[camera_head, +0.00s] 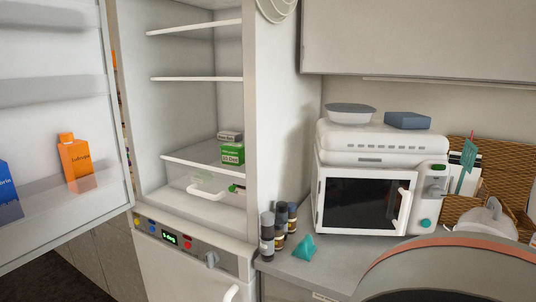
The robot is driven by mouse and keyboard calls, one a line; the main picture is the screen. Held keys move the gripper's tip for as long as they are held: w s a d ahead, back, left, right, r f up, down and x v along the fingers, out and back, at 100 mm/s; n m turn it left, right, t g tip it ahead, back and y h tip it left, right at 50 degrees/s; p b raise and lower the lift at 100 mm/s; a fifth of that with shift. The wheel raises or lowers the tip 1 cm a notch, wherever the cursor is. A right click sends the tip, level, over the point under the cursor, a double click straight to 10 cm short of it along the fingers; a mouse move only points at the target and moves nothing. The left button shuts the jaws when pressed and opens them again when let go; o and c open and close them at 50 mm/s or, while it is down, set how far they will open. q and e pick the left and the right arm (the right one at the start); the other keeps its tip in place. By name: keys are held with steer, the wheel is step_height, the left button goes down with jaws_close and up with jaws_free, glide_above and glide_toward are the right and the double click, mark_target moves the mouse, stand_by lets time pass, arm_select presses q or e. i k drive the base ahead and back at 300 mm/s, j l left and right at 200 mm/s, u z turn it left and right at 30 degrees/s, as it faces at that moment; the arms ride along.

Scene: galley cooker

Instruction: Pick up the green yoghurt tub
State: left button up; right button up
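A small green box-shaped tub (231,155) with white lettering stands on the lower shelf of the open fridge, near its right wall. A grey pack (230,137) with lettering shows directly above or behind it; I cannot tell which. A partly hidden green and white item (237,189) shows lower down, by the clear drawer at the right. Neither of my grippers is in this view.
The fridge door (55,85) stands open at the left, with an orange carton (75,158) and a blue carton (7,188) in its shelf. Jars (267,235) and a teal pyramid (304,248) stand on the counter beside a white microwave (365,200). Upper fridge shelves look empty.

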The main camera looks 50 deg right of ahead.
mark_target(232, 153)
steer(key=z, duration=1.5)
